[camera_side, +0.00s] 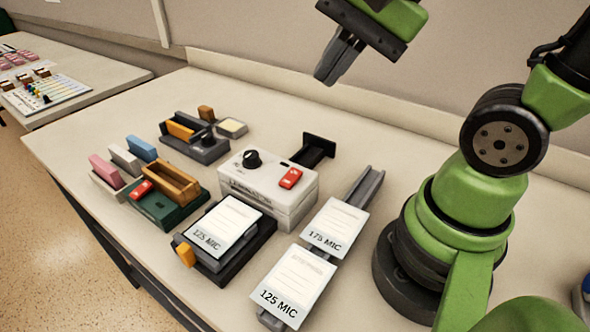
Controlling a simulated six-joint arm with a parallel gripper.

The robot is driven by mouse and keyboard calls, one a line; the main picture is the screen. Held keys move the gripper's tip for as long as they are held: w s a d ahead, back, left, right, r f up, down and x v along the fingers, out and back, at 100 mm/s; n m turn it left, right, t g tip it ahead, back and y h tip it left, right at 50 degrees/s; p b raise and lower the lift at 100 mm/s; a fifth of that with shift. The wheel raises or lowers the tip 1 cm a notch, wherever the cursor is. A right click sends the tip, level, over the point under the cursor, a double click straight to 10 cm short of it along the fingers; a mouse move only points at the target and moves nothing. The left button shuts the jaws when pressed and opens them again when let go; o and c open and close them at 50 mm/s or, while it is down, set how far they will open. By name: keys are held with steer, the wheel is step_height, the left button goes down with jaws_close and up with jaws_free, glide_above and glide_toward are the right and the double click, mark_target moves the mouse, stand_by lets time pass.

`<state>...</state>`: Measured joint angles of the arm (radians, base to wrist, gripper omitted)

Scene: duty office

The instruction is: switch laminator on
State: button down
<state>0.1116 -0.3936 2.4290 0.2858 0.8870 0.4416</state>
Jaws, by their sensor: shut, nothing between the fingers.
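The white box-shaped machine with a black knob, which looks like the laminator (262,205), stands near the middle of the table. A red rocker switch (290,178) sits on its top at the right, and the black knob (252,159) is at the left. I cannot tell the switch's on or off position. My gripper (328,76) is shut and empty. It hangs in the air above and behind the machine, apart from everything on the table.
A green device (158,208) with a second red switch stands to the left. A black tray (221,264) with a 125 MIC card lies in front. Cards marked 175 MIC (334,226) and 125 MIC (298,285) lie on a grey rail.

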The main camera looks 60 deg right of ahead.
steer(key=w+f+m+g+y, duration=0.15)
steer(key=w+f+m, duration=0.3)
steer(key=m, duration=0.55)
steer(key=m+y, duration=0.1)
steer(key=m, duration=0.8)
glide_above(293, 171)
steer(key=a, duration=0.2)
steer(key=shift+d+f, duration=0.15)
steer(key=shift+f, duration=1)
steer(key=shift+d+f, duration=0.1)
steer(key=shift+f, duration=1)
steer(key=shift+d+f, duration=0.25)
steer(key=shift+f, duration=1.2)
steer(key=shift+d+f, duration=0.25)
steer(key=shift+f, duration=1.15)
steer(key=shift+d+f, duration=0.25)
steer(key=shift+f, duration=1.2)
steer(key=shift+f, duration=0.15)
steer(key=shift+f, duration=0.25)
steer(key=shift+d+f, duration=0.15)
steer(key=shift+f, duration=0.2)
steer(key=shift+r, duration=0.1)
